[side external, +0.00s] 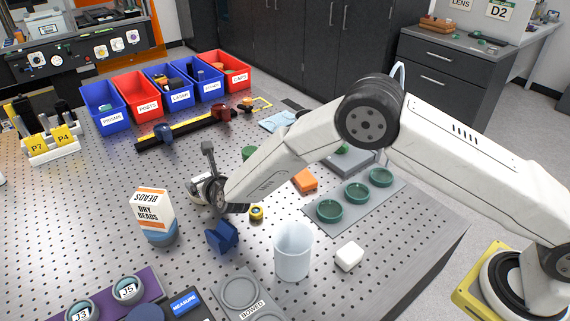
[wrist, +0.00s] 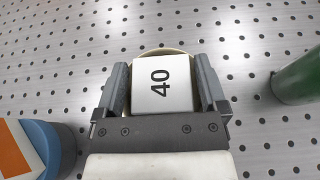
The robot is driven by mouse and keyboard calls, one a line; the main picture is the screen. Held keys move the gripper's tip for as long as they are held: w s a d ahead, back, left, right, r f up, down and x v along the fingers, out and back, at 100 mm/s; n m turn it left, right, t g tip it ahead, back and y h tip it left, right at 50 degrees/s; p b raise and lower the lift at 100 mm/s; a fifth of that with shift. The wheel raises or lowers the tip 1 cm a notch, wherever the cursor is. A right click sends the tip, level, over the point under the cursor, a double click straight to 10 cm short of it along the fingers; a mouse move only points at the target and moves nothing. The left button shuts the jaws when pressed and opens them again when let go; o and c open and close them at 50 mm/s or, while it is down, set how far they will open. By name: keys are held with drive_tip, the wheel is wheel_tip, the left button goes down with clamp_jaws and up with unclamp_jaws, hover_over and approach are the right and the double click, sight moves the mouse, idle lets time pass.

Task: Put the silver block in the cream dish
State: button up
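The silver block (wrist: 163,88), a pale square face marked 40, sits between the fingers of my gripper (wrist: 163,75) in the wrist view. Both fingers lie close against its sides, and it looks gripped. The cream dish (wrist: 166,51) shows only as a thin round rim behind the block and beside the fingers. The block is over or inside the dish; I cannot tell if it touches the bottom. In the side view my gripper (side external: 207,188) is low over the perforated table behind the bead carton, and the block cannot be made out there.
A Dry Beads carton (side external: 153,211) with a blue base stands near my gripper, also at lower left in the wrist view (wrist: 40,145). A green cylinder (wrist: 300,80) stands to the right. A blue wedge (side external: 222,236), clear cup (side external: 293,251) and white block (side external: 349,256) are nearer the camera.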

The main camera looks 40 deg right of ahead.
drive_tip(key=shift+r, duration=0.15)
drive_tip(key=shift+s, duration=0.1)
drive_tip(key=shift+s+r, duration=0.3)
drive_tip(key=shift+s, duration=0.15)
drive_tip(key=shift+v, duration=5.4)
drive_tip(key=shift+d, duration=0.1)
